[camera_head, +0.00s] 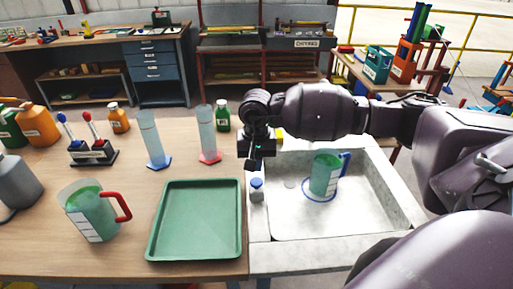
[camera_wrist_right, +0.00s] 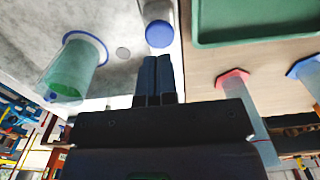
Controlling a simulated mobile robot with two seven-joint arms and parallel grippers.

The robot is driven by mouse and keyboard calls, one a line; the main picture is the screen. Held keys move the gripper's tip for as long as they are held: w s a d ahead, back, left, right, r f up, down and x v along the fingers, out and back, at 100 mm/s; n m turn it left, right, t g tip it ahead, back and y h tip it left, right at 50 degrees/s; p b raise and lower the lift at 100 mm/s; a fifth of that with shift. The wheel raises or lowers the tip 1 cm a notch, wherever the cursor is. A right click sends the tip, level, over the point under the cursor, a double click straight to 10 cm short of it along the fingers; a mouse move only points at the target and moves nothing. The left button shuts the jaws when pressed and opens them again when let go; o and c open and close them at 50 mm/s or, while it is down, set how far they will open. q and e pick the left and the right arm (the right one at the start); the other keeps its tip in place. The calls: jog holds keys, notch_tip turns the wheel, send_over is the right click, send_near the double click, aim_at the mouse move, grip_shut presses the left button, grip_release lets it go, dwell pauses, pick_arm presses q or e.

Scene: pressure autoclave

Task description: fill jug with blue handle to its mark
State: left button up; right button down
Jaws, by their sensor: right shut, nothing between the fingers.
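The jug with the blue handle (camera_head: 323,177) stands upright in the sink (camera_head: 380,205), on a blue ring marked on its floor. It is greenish and see-through; I cannot make out its mark or a water level. The jug also shows in the right wrist view (camera_wrist_right: 72,72). A blue-topped fitting (camera_head: 256,188) stands on the sink's left rim, and its round blue top shows in the right wrist view (camera_wrist_right: 159,34). My right gripper (camera_head: 250,164) is shut and empty, pointing down just behind this fitting, apart from it. My left gripper is out of view.
A red-handled jug (camera_head: 93,212) and a green tray (camera_head: 197,252) are on the table left of the sink. Two tall cylinders (camera_head: 153,138) (camera_head: 208,134), bottles and a rack (camera_head: 92,150) stand behind. My right arm spans above the sink's back edge.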

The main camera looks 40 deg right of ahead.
aim_at(256, 181)
notch_tip(256, 181, down, 4)
jog(key=shift+f, duration=0.25)
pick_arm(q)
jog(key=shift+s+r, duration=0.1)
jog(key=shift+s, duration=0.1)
pick_arm(e)
jog(key=shift+f, duration=0.1)
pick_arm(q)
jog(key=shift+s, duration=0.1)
